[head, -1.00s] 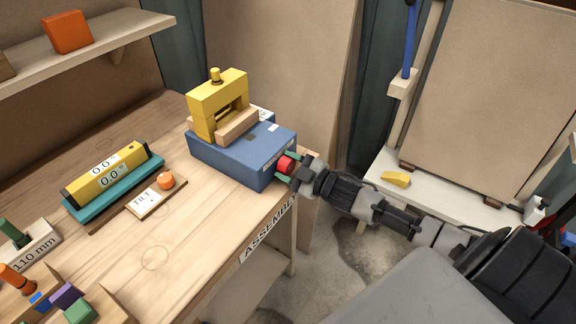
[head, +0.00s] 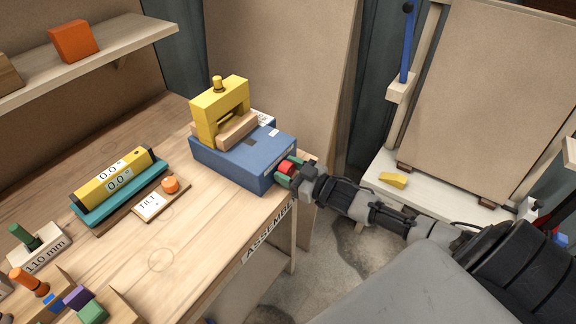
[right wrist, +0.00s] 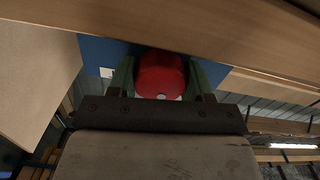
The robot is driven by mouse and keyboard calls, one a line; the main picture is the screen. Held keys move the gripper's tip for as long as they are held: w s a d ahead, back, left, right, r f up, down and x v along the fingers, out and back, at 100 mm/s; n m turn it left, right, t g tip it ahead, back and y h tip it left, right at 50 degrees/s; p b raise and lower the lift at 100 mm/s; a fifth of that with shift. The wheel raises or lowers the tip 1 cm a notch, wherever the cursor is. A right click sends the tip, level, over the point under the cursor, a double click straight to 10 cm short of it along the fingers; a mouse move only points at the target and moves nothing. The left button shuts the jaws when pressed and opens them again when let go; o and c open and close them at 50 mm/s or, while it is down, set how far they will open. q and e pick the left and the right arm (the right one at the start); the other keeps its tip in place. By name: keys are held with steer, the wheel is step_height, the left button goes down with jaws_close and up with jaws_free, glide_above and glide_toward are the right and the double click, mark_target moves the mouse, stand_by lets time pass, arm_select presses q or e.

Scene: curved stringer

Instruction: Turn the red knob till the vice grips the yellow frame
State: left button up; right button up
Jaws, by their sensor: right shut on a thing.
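The red knob (head: 287,168) sits on the right side face of the blue vice (head: 228,166) at the bench's right end. My right gripper (head: 290,172) is shut on the knob; in the right wrist view the red knob (right wrist: 160,76) lies between its two green fingers (right wrist: 160,82). The yellow frame (head: 218,108) stands upright on the vice, behind a light wooden jaw block (head: 238,129). Whether the jaw touches the frame I cannot tell. My left gripper is not in view.
On the bench (head: 190,243) lie a yellow level on a teal base (head: 120,190), a TILT card with an orange knob (head: 170,185), and coloured pegs and blocks at the lower left. A wooden shelf (head: 130,50) juts out above. A low white stand (head: 430,196) is at right.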

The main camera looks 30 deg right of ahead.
steer(key=m+p, duration=0.1)
steer(key=m, duration=0.2)
steer(key=shift+m, duration=2.3)
steer(key=o, duration=0.7)
steer(key=shift+c, duration=0.2)
steer(key=shift+s+d, duration=0.1)
steer(key=v, duration=1)
steer(key=shift+s+d, duration=0.15)
steer(key=shift+s, duration=0.1)
steer(key=shift+f, duration=0.1)
